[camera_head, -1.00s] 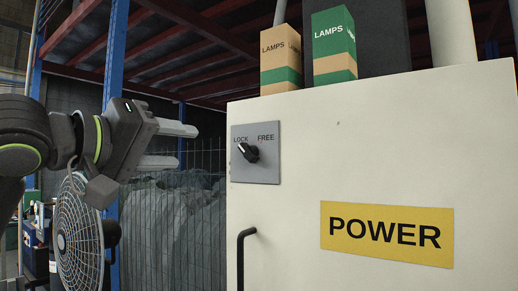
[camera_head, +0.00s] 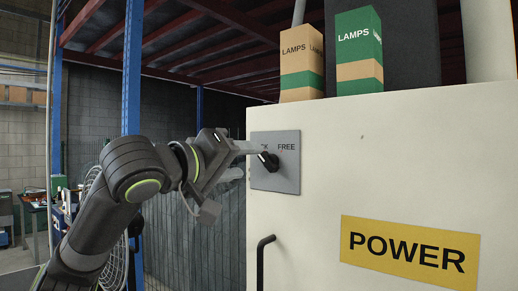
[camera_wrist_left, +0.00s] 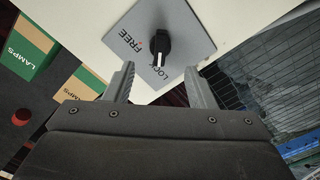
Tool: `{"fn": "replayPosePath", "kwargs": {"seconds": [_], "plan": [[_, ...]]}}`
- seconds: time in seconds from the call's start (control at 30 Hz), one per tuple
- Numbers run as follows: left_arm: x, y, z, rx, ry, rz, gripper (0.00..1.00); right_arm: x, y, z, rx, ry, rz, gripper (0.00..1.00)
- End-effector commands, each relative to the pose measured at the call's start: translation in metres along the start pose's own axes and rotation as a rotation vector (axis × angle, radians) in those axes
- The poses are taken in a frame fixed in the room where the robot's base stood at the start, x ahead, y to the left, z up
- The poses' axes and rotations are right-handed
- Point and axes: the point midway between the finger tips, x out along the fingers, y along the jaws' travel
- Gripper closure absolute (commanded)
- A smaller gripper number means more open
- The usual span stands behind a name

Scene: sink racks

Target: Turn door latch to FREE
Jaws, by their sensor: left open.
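The door latch is a black knob (camera_head: 268,161) on a grey plate (camera_head: 288,180) marked LOCK and FREE, fixed to the cabinet front. Its white pointer mark is turned toward LOCK; the knob also shows in the left wrist view (camera_wrist_left: 160,44). My left gripper (camera_head: 253,160) is open and empty, close to the plate's left side. In the wrist view its two fingers (camera_wrist_left: 160,70) point at the plate, and the knob lies just ahead of the gap between their tips. In the head view the upper finger covers part of the word LOCK. My right gripper is not in view.
The pale cabinet (camera_head: 320,230) has a black door handle (camera_head: 262,262) below the latch and a yellow POWER sign (camera_head: 409,251). Two LAMPS boxes (camera_head: 301,62) (camera_head: 359,50) stand on top. A wire fence (camera_head: 200,240) and a blue post (camera_head: 132,70) are behind my left arm.

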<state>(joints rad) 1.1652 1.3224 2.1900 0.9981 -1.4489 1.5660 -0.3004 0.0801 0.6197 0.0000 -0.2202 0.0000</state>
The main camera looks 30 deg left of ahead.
Motion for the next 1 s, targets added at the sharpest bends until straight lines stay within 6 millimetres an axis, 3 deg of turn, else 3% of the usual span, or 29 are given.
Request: {"fn": "replayPosePath", "kwargs": {"seconds": [0.1,0.4,0.83,1.0], "plan": [[0.018,0.003,-0.002,-0.004,-0.005,0.0,0.5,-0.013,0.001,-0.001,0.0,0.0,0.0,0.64],[0.049,0.001,-0.001,-0.002,-0.003,0.001,0.5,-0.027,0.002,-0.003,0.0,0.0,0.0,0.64],[0.055,0.0,0.0,0.0,0.0,0.0,0.5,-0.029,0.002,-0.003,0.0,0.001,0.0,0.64],[0.055,0.0,0.0,0.0,0.0,0.0,0.71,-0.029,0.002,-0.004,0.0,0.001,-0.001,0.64]]}}
